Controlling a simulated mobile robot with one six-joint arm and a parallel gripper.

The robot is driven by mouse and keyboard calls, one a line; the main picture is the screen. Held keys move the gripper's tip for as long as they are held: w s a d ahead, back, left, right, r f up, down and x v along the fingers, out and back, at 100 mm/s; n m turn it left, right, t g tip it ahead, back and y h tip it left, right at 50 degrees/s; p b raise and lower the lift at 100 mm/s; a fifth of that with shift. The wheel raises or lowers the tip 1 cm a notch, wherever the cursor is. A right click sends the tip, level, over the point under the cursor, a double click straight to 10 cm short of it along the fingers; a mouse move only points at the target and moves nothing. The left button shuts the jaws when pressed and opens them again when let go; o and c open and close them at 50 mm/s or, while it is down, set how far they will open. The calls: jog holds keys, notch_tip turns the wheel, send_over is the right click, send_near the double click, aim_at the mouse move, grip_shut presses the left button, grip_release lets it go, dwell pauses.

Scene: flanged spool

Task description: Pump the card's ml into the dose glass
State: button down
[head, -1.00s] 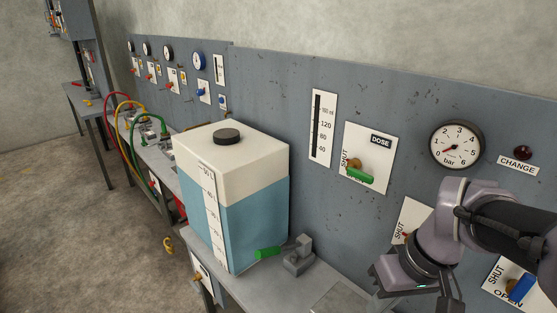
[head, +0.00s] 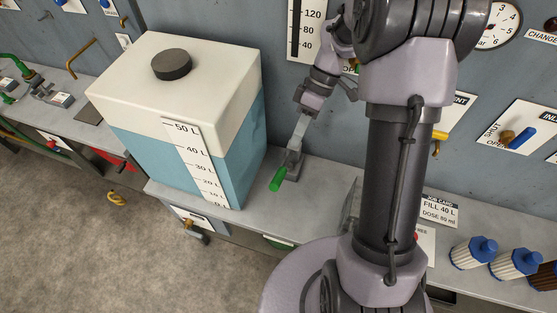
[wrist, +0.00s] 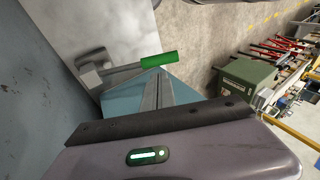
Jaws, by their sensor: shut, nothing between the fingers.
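The job card (head: 440,212) on the bench reads FILL 40 L and a DOSE line that looks like 80 ml, small print. The dose glass (head: 308,30) is an upright scale marked in ml on the wall panel; its top is cut off and its level is unclear. The hand pump with its green handle (head: 278,179) stands beside the tank; handle and grey body (wrist: 95,70) also show in the wrist view. My gripper (head: 293,160) is shut and empty, close above the pump; contact is unclear. My arm hides most of the DOSE valve.
The white tank (head: 215,60) with blue liquid stands close left of the pump. A blue-handled valve (head: 522,138) is on the right panel.

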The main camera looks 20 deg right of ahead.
aim_at(280, 175)
jog(key=b+x, duration=0.3)
jog(key=x, duration=0.7)
jog(key=shift+a, duration=0.1)
jog(key=shift+f+b, duration=0.1)
jog(key=shift+b, duration=0.25)
